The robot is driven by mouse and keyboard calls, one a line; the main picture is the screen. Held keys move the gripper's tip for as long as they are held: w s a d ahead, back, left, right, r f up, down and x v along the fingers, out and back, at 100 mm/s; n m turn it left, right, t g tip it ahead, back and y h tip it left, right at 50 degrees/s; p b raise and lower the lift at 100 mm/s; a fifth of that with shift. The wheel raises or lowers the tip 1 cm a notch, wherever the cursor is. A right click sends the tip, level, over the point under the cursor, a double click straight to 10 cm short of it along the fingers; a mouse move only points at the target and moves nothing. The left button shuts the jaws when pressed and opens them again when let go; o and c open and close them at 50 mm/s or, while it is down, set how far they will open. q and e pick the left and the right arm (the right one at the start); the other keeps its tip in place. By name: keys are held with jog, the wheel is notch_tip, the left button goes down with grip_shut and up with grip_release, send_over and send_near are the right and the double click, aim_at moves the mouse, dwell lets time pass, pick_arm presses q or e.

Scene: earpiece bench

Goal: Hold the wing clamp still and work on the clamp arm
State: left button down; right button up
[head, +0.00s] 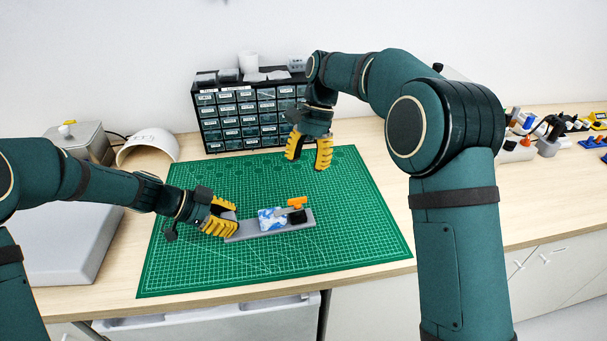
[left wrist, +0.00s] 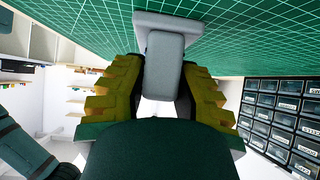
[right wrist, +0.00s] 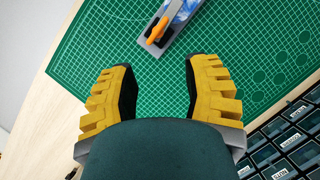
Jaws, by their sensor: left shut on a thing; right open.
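The wing clamp (head: 262,233) is a long grey base on the green mat. It carries a blue-and-white block (head: 268,219), a black block (head: 299,217) and a clamp arm with an orange end (head: 297,202). My left gripper (head: 231,222) is shut on the clamp's left end. In the left wrist view a grey upright part (left wrist: 163,72) sits between its fingers. My right gripper (head: 308,160) is open and empty, above the mat behind the clamp. The right wrist view shows the orange end (right wrist: 157,30) beyond its fingers (right wrist: 158,90). The fingers hide part of the held end.
A black drawer cabinet (head: 247,115) stands behind the green mat (head: 345,235). A white curved shell (head: 147,147) and a grey case (head: 75,250) are at the left. Several small coloured parts (head: 550,130) lie at the right. The mat right of the clamp is clear.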

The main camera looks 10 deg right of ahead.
aim_at(296, 204)
jog(key=s+n+t+h, duration=0.1)
jog(key=n, duration=0.7)
jog(key=s+a+n+h, duration=0.1)
jog(key=n, duration=0.7)
jog(key=s+a+n+t, duration=0.1)
jog(key=n, duration=0.6)
jog(key=shift+s+a+r+n+t+h, duration=0.1)
jog(key=shift+s+a+n+t+h, duration=0.1)
jog(key=shift+s+n+t+h, duration=0.15)
jog(key=n, duration=0.4)
jog(key=shift+s+a+r+t, duration=0.1)
jog(key=shift+a+r+t, duration=0.1)
jog(key=shift+a+t, duration=0.15)
notch_tip(296, 204, down, 12)
jog(key=shift+r, duration=0.1)
grip_shut()
